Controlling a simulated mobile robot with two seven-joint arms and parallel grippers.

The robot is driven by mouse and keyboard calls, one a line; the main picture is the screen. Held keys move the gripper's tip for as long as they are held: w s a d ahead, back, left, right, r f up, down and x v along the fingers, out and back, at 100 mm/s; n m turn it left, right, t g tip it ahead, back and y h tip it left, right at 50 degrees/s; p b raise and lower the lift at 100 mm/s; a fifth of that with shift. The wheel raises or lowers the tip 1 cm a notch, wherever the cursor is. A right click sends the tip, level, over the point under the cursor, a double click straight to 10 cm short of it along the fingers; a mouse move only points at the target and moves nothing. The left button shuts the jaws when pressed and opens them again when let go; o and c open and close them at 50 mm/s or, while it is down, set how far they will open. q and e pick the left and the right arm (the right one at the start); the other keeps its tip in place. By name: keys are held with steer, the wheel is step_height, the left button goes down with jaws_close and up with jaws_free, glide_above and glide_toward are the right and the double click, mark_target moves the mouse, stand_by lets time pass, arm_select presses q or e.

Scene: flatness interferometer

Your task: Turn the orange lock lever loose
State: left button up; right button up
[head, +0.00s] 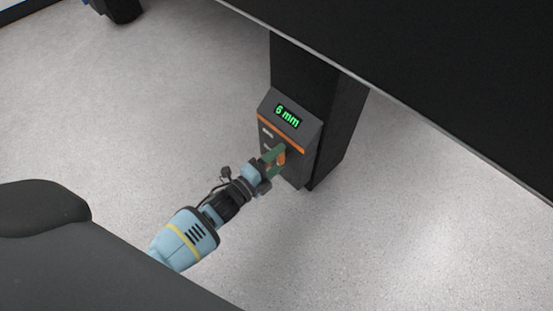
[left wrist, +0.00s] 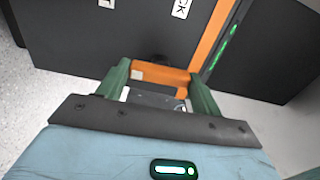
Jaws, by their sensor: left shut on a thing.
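The orange lock lever (left wrist: 160,75) shows in the left wrist view between the green fingers of my left gripper (left wrist: 162,85). In the head view a small orange part of the lever (head: 281,158) shows beside the fingers. My left gripper (head: 275,157) is shut on the lever, at the front of a dark control box (head: 298,152). The box has an orange stripe and a green display (head: 288,116) reading "6 mm". The fingers hide part of the lever, so its exact angle is hard to tell. My right gripper is not in view.
The box is fixed to a black leg (head: 340,125) under a large dark top (head: 440,60), whose edge runs above and to the right. The grey floor (head: 150,110) around the leg is clear. Another dark foot (head: 122,8) stands at the far upper left.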

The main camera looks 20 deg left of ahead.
arm_select(q)
steer(key=o, duration=1)
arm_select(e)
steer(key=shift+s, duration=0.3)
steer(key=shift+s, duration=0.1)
arm_select(q)
steer(key=p+v, duration=0.2)
steer(key=v, duration=0.6)
steer(key=shift+p, duration=0.3)
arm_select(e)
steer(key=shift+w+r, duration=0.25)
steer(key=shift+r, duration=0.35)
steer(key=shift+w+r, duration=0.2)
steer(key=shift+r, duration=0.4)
